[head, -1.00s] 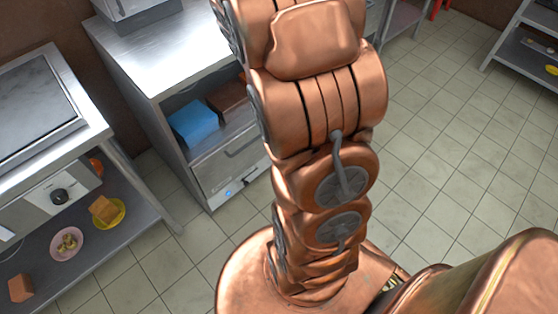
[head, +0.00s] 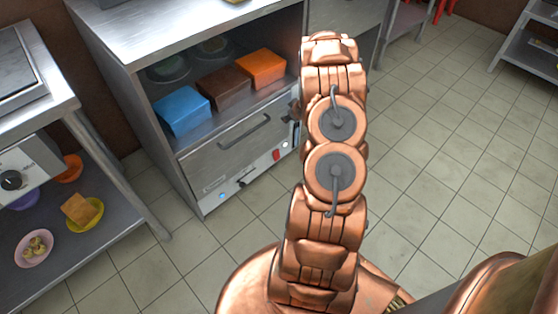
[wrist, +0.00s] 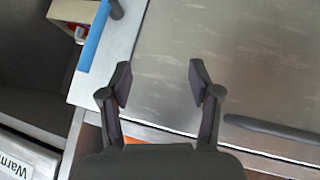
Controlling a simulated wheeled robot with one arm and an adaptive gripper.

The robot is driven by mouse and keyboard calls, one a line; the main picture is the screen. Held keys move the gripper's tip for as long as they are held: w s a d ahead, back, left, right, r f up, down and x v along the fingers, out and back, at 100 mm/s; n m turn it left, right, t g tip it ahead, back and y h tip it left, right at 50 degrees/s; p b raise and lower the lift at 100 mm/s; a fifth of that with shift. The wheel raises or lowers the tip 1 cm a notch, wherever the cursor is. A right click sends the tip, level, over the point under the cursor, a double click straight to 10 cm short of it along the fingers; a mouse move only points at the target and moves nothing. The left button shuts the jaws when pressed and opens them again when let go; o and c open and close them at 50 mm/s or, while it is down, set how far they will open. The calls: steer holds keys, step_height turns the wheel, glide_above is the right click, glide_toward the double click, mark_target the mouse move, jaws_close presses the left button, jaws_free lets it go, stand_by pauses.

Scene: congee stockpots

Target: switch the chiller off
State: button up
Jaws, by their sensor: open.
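My gripper (wrist: 160,76) is open and empty in the wrist view, its two dark fingers apart in front of a steel panel (wrist: 240,60) with a dark bar handle (wrist: 272,129). In the head view my own arm hides the gripper. A steel drawer unit (head: 230,150) sits low in the cabinet there. Its lower strip has a small blue light (head: 221,195), a dark control (head: 243,182) and a red switch (head: 277,155). No readable label shows which unit is the chiller, and the switch's position is too small to tell.
Blue (head: 183,111), brown (head: 226,88) and orange (head: 261,68) boxes stand on the shelf above the drawer unit. A counter with a black knob (head: 11,180) is at left. A partly visible "Warm" label (wrist: 15,168) shows in the wrist view. Tiled floor is clear at right.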

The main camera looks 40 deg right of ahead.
step_height(320, 180, down, 15)
steer(key=s+t+y+b, duration=0.2)
steer(key=t+b, duration=0.1)
steer(key=b, duration=0.3)
steer(key=t+y+b, duration=0.1)
steer(key=t+b, duration=0.2)
steer(key=b, duration=0.1)
glide_toward(277, 152)
steer(key=b+x, duration=0.1)
steer(key=x, duration=0.5)
steer(key=shift+w+a+f+b, duration=0.1)
steer(key=shift+w+a+b, duration=0.1)
steer(key=shift+w+b, duration=0.15)
steer(key=shift+w+d+f, duration=0.1)
steer(key=shift+w+f, duration=0.05)
steer(key=shift+w, duration=0.6)
